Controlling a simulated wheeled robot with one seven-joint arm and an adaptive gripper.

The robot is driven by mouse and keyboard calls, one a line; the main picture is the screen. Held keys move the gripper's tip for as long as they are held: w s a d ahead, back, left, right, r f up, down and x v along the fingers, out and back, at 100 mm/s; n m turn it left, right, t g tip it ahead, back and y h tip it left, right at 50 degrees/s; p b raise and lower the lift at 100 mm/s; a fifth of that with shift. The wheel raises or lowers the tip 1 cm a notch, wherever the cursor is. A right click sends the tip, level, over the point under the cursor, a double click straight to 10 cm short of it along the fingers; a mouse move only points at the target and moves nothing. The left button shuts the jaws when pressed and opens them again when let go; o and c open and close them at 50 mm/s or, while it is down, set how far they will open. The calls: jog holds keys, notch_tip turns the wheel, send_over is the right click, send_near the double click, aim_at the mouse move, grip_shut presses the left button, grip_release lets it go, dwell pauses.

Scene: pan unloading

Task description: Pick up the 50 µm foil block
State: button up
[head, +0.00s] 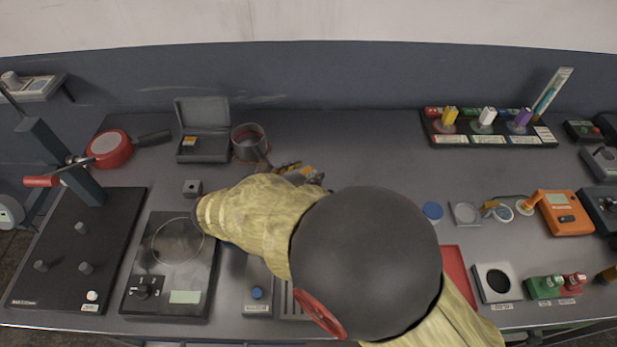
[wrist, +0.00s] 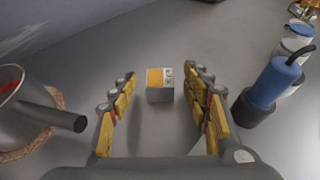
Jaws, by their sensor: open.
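A small grey block with a yellow-orange label (wrist: 160,84) sits on the grey table in the wrist view; its lettering is too small to read. My gripper (wrist: 159,80) is open, with one yellow-padded finger on each side of the block and visible gaps between them. In the head view my gripper (head: 298,172) is partly hidden behind my arm, and I cannot make out this block there. Another small orange-topped piece (head: 189,141) lies in the open grey case (head: 204,155) at the back left.
A metal pot (head: 249,140) stands left of my gripper; its handle (wrist: 55,116) reaches toward the left finger in the wrist view. A blue-topped dark object (wrist: 271,82) stands close to the right finger. A small grey block (head: 192,188) lies left of my arm.

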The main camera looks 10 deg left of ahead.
jog(key=shift+r, duration=0.1)
jog(key=shift+c, duration=0.2)
jog(key=c, duration=1.1)
grip_shut()
jog(key=shift+r, duration=0.15)
